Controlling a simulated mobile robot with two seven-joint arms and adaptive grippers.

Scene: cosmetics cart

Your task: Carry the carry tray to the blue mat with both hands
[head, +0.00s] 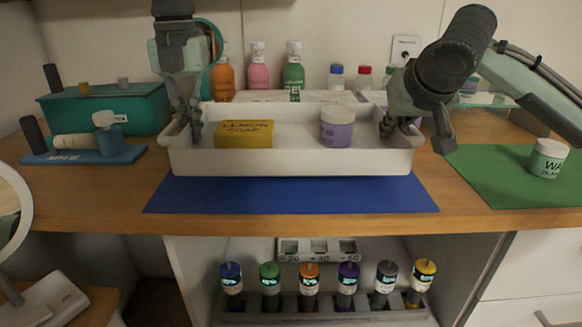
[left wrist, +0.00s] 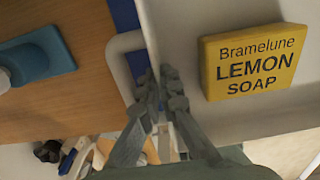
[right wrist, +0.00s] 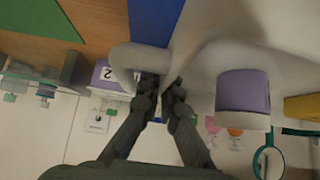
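The white carry tray (head: 300,162) appears level, with its front wall above the back part of the blue mat (head: 290,196). Whether its base touches the mat I cannot tell. It holds a yellow lemon soap box (head: 244,134) and a purple jar with a white lid (head: 337,130). My left gripper (head: 187,132) is at the tray's left handle, its fingers close together on it in the left wrist view (left wrist: 160,78). My right gripper (head: 392,127) is at the right handle, its fingers likewise nearly together in the right wrist view (right wrist: 162,84).
A green mat (head: 490,180) with a white-lidded jar (head: 548,158) lies right. A blue stand (head: 92,157) and a teal box (head: 140,108) are left. Bottles (head: 293,72) stand behind the tray. Several dropper bottles (head: 310,282) sit on the shelf below. The mat's front strip is clear.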

